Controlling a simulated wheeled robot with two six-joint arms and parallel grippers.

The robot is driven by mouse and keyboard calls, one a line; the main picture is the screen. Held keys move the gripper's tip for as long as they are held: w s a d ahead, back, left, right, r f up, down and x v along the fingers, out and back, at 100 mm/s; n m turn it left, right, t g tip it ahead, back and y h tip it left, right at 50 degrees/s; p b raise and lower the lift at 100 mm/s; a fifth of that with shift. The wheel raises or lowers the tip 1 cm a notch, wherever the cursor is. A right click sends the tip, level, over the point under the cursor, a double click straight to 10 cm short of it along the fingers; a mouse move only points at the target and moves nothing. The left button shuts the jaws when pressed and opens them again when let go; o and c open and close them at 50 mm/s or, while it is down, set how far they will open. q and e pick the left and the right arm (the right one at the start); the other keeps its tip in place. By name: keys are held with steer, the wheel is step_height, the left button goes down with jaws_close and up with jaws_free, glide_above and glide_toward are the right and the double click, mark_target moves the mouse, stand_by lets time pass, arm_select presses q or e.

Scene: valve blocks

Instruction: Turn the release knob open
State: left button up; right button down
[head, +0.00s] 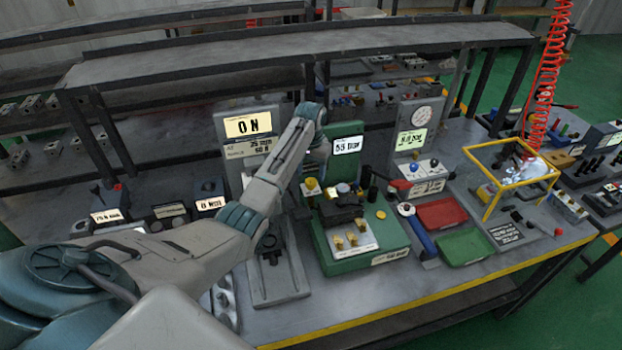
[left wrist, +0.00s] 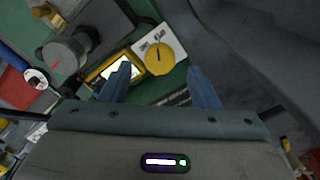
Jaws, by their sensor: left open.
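A round yellow knob (left wrist: 158,60) with a dark pointer line sits on a white marked plate (left wrist: 160,42) in the left wrist view. In the head view, a small yellow knob (head: 311,184) shows at the left rear of the green valve stand (head: 385,258), and it looks like the same one. My left gripper (left wrist: 161,82) is open and empty, pointing down over the stand. The knob appears between the fingertips and beyond them, with no contact visible. In the head view my left wrist hangs just above the knob and hides its surroundings. My right gripper is in neither view.
A dark valve block (head: 341,207) with brass fittings sits on the stand. A display (head: 347,145) rises behind. A grey round knob (left wrist: 68,55) and a yellow-framed display (left wrist: 112,68) lie left of the yellow knob. Red (head: 441,213) and green (head: 466,246) trays lie to the right.

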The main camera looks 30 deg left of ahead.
mark_target(311, 181)
arm_select(q)
step_height(311, 181, up, 8)
steer(key=b, duration=0.2)
steer(key=shift+f, duration=0.1)
step_height(311, 181, down, 10)
steer(key=n+p, duration=0.3)
steer(key=n, duration=0.2)
steer(key=shift+p, duration=0.3)
steer(key=shift+f, duration=0.5)
steer(key=shift+c, duration=0.2)
